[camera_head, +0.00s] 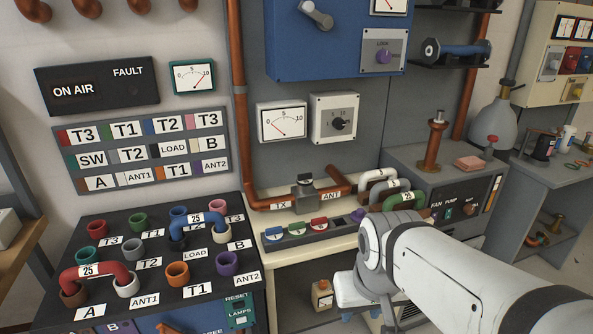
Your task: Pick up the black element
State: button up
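A small dark block (305,181) sits on top of the grey fitting between the TX and ANT labels on the cream bench; it may be the black element, but I cannot tell for sure. A low dark rack (310,238) in front of it holds a blue element (273,233), a green one (296,228), a red one (319,223) and, at the right end, a purple one (358,215). A dark spot between red and purple is too small to read. My white arm reaches in from the lower right. My gripper fingers do not show.
A patch panel (150,262) with coloured sockets and red and blue U-links stands at left. White and green U-links (403,200) stand right of the rack, close to my arm. Copper pipe runs along the wall.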

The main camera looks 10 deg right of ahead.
aim_at(306, 179)
jog(key=u, duration=0.15)
jog(key=i, duration=0.9)
jog(key=z, duration=0.1)
